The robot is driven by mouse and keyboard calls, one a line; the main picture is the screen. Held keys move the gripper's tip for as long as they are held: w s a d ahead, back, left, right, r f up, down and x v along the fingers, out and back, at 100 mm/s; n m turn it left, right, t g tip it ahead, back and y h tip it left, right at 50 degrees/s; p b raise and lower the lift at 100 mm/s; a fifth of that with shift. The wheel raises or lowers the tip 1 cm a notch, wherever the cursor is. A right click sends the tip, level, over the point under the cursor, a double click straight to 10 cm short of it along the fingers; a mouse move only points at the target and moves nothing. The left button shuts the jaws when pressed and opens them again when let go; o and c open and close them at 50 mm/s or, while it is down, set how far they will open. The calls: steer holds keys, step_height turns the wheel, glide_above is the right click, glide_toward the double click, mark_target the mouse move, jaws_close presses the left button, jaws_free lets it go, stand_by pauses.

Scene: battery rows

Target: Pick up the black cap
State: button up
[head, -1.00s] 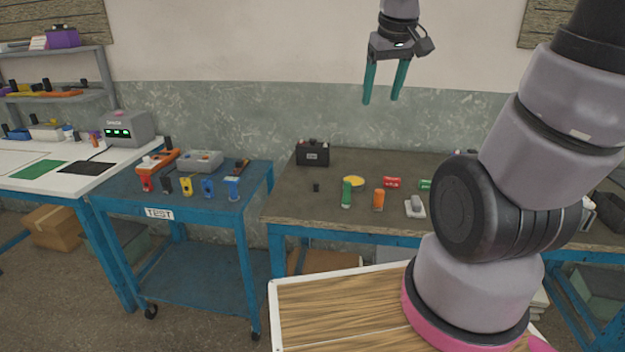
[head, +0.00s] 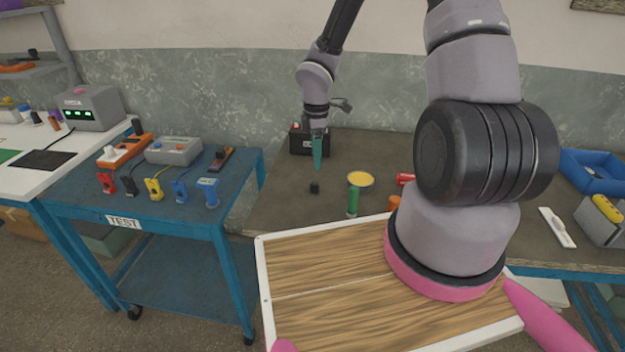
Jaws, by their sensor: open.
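The black cap (head: 314,188) is a small dark piece standing on the brown-grey workbench (head: 280,208), near its left end. My gripper (head: 317,167) points down with its teal fingers just above and slightly behind the cap in the picture. The fingers are seen nearly edge-on, one overlapping the other. They are open, with nothing visible between them, and a gap shows between the fingertips and the cap.
A black battery box (head: 301,141) stands close behind my gripper. A yellow-topped round dish (head: 360,179) and a green cylinder (head: 353,201) are right of the cap. The blue TEST cart (head: 160,220) stands to the left. My arm hides part of the bench.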

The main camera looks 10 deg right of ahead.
mark_target(315, 183)
steer(key=f, duration=1)
steer(key=shift+w+a+f, duration=0.15)
steer(key=shift+a+f, duration=0.05)
steer(key=shift+f, duration=0.05)
jaws_close()
